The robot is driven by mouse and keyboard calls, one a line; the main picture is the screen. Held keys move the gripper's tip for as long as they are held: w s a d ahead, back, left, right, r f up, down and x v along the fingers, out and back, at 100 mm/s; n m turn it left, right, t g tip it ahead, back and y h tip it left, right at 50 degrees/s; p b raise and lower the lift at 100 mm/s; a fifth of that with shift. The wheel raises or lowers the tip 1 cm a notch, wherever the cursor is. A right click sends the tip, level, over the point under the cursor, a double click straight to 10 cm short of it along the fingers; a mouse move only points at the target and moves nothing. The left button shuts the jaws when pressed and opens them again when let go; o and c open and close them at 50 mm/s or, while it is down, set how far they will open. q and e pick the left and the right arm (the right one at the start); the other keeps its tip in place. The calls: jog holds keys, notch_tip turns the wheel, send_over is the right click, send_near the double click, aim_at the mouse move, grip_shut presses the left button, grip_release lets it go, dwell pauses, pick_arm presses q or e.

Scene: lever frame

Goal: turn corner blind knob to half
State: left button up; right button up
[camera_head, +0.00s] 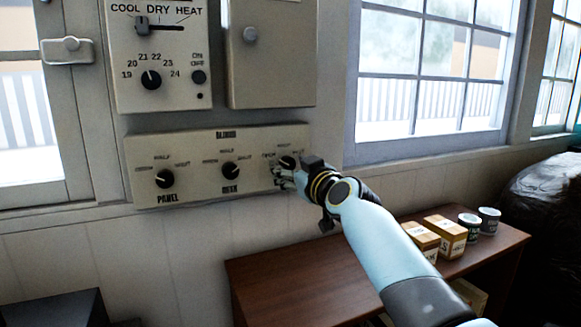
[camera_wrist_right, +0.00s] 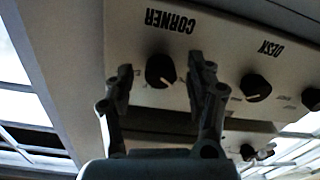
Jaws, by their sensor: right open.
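The corner blind knob (camera_head: 287,162) is the rightmost of three round black knobs on the cream blind panel (camera_head: 215,196). My right gripper (camera_head: 279,174) is in front of it and partly covers it and its markings. In the right wrist view the corner knob (camera_wrist_right: 160,70) shows upside down beside the word CORNER, between the two spread fingertips of my right gripper (camera_wrist_right: 160,72). The jaws are open; I cannot tell whether the fingers touch the knob. Its exact pointer setting is hard to read. My left gripper is not in view.
The desk knob (camera_head: 230,170) and panel knob (camera_head: 164,178) are to the left. A thermostat plate (camera_head: 180,100) and a grey box (camera_head: 272,75) are above. A brown table (camera_head: 300,285) with small boxes (camera_head: 447,234) and tins (camera_head: 489,218) stands below right.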

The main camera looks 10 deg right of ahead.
jog(key=shift+w+a, duration=0.1)
jog(key=shift+w, duration=0.3)
jog(key=shift+c, duration=0.4)
grip_shut()
